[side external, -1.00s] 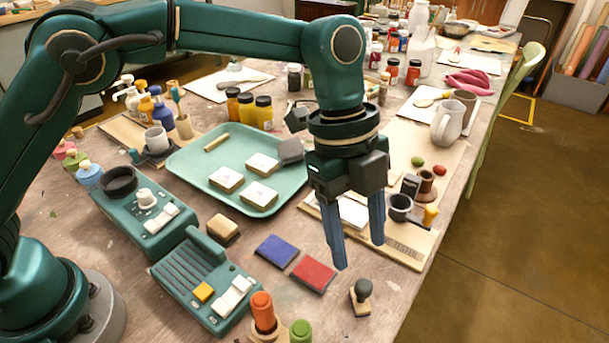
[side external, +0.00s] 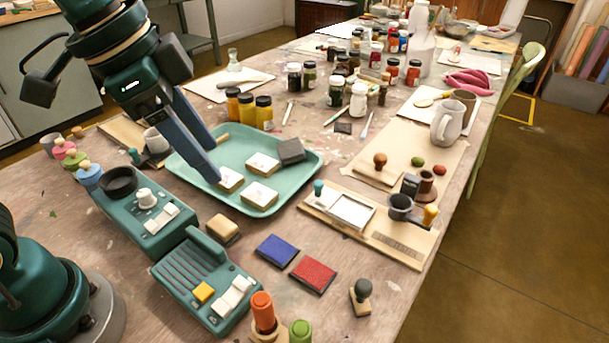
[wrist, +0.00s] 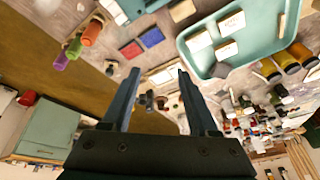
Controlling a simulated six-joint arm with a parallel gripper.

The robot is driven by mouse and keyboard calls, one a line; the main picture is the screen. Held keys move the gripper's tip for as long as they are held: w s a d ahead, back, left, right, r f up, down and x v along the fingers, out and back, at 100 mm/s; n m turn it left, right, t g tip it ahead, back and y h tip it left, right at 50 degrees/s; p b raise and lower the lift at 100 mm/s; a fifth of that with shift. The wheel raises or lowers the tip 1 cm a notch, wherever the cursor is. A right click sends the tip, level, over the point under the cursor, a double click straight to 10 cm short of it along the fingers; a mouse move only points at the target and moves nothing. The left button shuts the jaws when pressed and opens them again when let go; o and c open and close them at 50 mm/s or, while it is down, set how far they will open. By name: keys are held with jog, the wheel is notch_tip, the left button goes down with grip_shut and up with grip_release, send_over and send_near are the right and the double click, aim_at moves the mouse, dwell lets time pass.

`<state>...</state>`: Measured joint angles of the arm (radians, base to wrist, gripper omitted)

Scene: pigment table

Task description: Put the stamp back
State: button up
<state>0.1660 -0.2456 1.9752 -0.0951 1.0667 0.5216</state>
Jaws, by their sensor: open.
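A wooden board (side external: 398,248) holds a white framed square, a teal-knobbed piece (side external: 319,188), a dark cup and a yellow-knobbed piece. I cannot tell which stamp the task means. My gripper (side external: 213,165) is open and empty, over the left side of the teal tray (side external: 290,184); its fingers also show in the wrist view (wrist: 157,72).
The tray holds white-topped blocks (side external: 260,194) and a grey block (side external: 291,151). Blue (side external: 276,250) and red (side external: 313,274) pads lie in front. A teal machine (side external: 205,280) stands left, with orange and green handled pieces (side external: 263,311) near the front. Jars (side external: 264,112) stand behind the tray.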

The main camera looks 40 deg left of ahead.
jog(key=s+a+f+n+t+y, duration=0.1)
jog(key=s+a+f+n+t, duration=0.1)
jog(key=s+a+f+n, duration=0.2)
jog(key=shift+s+a+n+y, duration=0.3)
jog(key=shift+s+a+n, duration=0.7)
jog(key=shift+n, duration=0.8)
